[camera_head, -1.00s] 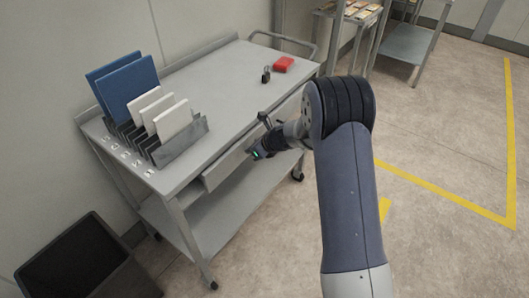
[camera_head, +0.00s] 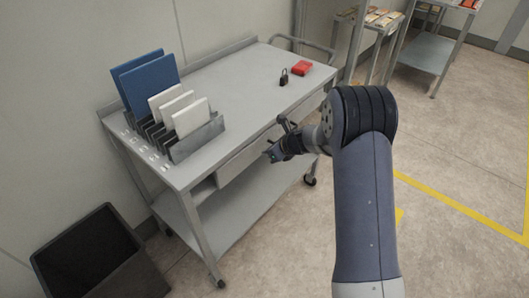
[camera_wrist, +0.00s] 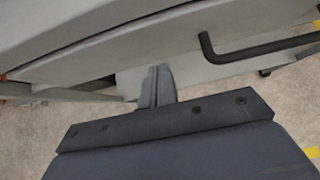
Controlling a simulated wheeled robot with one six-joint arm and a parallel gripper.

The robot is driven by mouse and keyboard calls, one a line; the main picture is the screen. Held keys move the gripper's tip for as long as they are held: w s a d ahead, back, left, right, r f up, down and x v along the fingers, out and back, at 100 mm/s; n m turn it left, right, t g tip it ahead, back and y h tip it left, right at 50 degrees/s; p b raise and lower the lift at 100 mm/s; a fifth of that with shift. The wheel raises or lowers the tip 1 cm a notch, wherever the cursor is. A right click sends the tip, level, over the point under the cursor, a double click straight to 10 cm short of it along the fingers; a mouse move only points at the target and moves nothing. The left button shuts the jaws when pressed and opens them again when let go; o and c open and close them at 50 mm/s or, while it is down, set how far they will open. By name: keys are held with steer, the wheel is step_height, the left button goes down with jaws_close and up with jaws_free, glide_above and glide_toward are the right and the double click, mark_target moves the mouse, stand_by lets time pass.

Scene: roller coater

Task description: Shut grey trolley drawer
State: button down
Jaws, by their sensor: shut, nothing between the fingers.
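The grey trolley (camera_head: 235,88) stands against the wall. Its drawer (camera_head: 243,160) sits under the worktop, with its front facing my arm. The drawer front looks close to the worktop edge; whether a small gap remains is hard to tell. In the wrist view the drawer front (camera_wrist: 150,58) is a pale band with a dark bar handle (camera_wrist: 262,49) at the right. My gripper (camera_head: 271,153) is shut and empty in front of the drawer. In the wrist view its fingertips (camera_wrist: 157,72) are at the drawer front's lower edge, left of the handle; contact cannot be made out.
A dark bin (camera_head: 95,262) stands at front left. Another shelf unit is behind right. Floor at right is clear.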

steer(key=f+v, duration=0.1)
steer(key=v, duration=1)
steer(key=shift+s+d, duration=0.35)
steer(key=shift+d, duration=0.15)
steer(key=x, duration=0.4)
steer(key=a+r+x, duration=0.1)
steer(key=x, duration=0.3)
steer(key=w+r+x, duration=0.1)
steer(key=x, duration=0.3)
steer(key=shift+w+a+f+p, duration=0.2)
steer(key=shift+a+p, duration=0.15)
steer(key=shift+p, duration=0.05)
steer(key=shift+w+a, duration=0.2)
steer(key=shift+a, duration=0.1)
steer(key=shift+d+r, duration=0.1)
